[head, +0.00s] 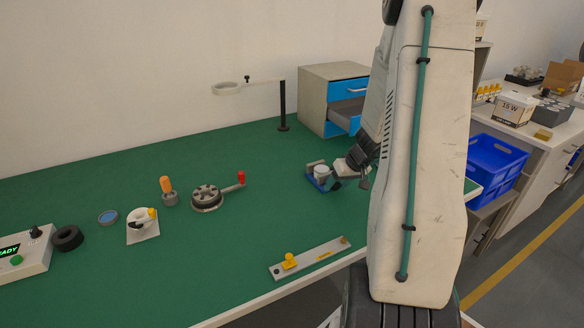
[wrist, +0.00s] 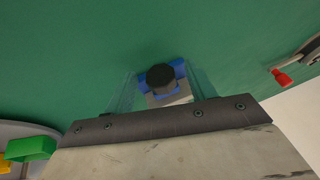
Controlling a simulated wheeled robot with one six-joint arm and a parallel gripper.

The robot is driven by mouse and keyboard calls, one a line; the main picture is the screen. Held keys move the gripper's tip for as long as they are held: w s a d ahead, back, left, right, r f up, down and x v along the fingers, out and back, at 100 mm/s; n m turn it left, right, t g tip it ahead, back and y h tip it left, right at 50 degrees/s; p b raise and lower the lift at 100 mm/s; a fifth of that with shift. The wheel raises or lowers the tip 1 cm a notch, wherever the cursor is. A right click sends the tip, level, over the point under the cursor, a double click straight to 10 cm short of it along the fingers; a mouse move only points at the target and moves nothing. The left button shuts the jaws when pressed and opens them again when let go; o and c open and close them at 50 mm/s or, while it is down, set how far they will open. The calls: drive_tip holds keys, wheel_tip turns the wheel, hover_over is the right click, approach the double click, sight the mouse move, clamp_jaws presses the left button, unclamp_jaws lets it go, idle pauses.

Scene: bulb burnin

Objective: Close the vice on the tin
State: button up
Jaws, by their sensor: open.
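The vice (head: 315,182), with a blue body and a grey jaw, stands on the green bench in the head view, left of my arm. The tin (head: 321,171), a small pale cylinder, sits upright in it. I cannot tell whether the jaws touch it. My gripper (head: 350,181) is just right of the vice, at its near end. In the wrist view a round black knob (wrist: 160,76) shows between the fingers of my gripper (wrist: 162,88), with blue vice parts (wrist: 178,67) behind it. The fingers are open and apart on either side of it. The tin is not discernible there.
Left of the vice stands a round grey fixture (head: 206,197) with a red-knobbed lever (head: 241,178). A drawer cabinet (head: 327,85) and a black post (head: 283,105) stand behind. Green bench surrounds the vice.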

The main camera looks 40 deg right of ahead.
drive_tip(key=h, duration=0.2)
drive_tip(key=shift+w+a+n+h, duration=0.1)
drive_tip(key=shift+a+n+h, duration=0.2)
drive_tip(key=d+v, duration=0.1)
drive_tip(key=v, duration=0.7)
drive_tip(key=a+r+n+y, duration=0.1)
drive_tip(key=a+r, duration=0.5)
drive_tip(key=a, duration=0.6)
drive_tip(key=s+a+r+n+g+y, duration=0.1)
drive_tip(key=a+r, duration=0.6)
drive_tip(key=a, duration=0.5)
drive_tip(key=shift+s+a+n+g+y, duration=0.3)
drive_tip(key=shift+a+y, duration=0.1)
